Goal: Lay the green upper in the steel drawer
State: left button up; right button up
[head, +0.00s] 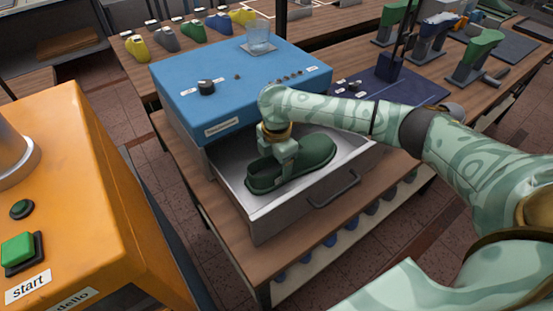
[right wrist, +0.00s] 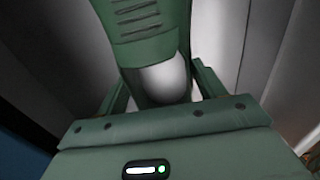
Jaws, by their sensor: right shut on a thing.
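The green upper (head: 312,155) is inside the open steel drawer (head: 262,212), which is pulled out from under the blue machine. It lies roughly lengthwise across the drawer, its toe toward the right. My right gripper (head: 286,160) is shut on the upper near its open end. The upper also shows in the right wrist view (right wrist: 150,45), with lacing on top and a pale rounded area between the fingers. Whether its sole rests on the drawer floor I cannot tell. My left gripper is not in view.
The blue machine (head: 225,85) carries a glass beaker (head: 259,40) and knobs. An orange console (head: 85,170) with a green start button stands at left. Coloured lasts (head: 193,31) line the back table. Green lasts on stands (head: 481,50) are at upper right. The drawer front has a handle (head: 335,190).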

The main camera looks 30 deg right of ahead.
jog(key=shift+f, duration=0.15)
dwell(0.5)
jog(key=o, duration=1.1)
notch_tip(320, 180, up, 16)
jog(key=p, duration=0.6)
